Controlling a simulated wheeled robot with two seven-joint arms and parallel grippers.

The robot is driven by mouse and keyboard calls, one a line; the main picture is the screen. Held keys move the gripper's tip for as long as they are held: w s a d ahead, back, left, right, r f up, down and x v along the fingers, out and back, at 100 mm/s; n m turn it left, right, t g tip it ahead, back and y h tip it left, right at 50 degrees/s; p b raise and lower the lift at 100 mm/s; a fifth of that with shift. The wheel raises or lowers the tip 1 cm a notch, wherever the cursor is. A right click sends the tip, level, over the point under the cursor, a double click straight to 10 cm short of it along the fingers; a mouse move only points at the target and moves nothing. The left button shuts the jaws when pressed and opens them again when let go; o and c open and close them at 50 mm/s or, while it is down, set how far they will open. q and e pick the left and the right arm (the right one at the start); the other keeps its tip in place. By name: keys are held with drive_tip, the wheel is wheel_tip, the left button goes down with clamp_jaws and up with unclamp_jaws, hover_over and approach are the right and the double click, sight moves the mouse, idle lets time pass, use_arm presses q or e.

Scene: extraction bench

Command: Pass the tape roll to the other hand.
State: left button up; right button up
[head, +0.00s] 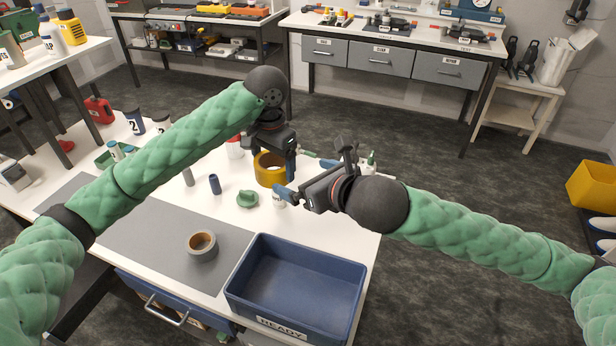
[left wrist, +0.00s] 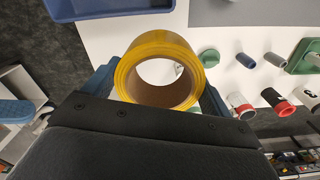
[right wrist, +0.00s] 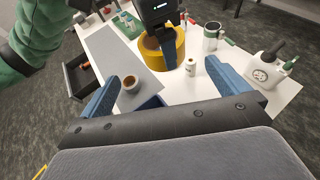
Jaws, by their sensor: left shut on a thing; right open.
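The yellow tape roll (head: 268,170) is held up over the far part of the white table by my left gripper (head: 280,160). In the left wrist view the roll (left wrist: 128,75) sits between the two blue fingers, its hole facing the camera. In the right wrist view the roll (right wrist: 178,45) is ahead of my right gripper and apart from it. My right gripper (right wrist: 165,95) is open, with nothing between its fingers. In the head view it is just right of the roll.
A blue bin (head: 300,285) stands at the table's front right. A smaller grey-and-brown roll (head: 202,246) lies on the grey mat (head: 130,235). A green object (head: 247,199), a dark blue cylinder (head: 214,184) and a small white bottle (head: 279,200) stand near the grippers.

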approach(265, 163)
drive_tip(key=x, duration=0.4)
drive_tip(key=shift+w+d, duration=0.1)
drive_tip(key=shift+c, duration=0.2)
drive_tip(key=c, duration=0.8)
use_arm(q)
drive_tip(key=o, duration=0.9)
use_arm(e)
drive_tip(key=shift+c, duration=0.2)
use_arm(q)
drive_tip(key=shift+d, duration=0.1)
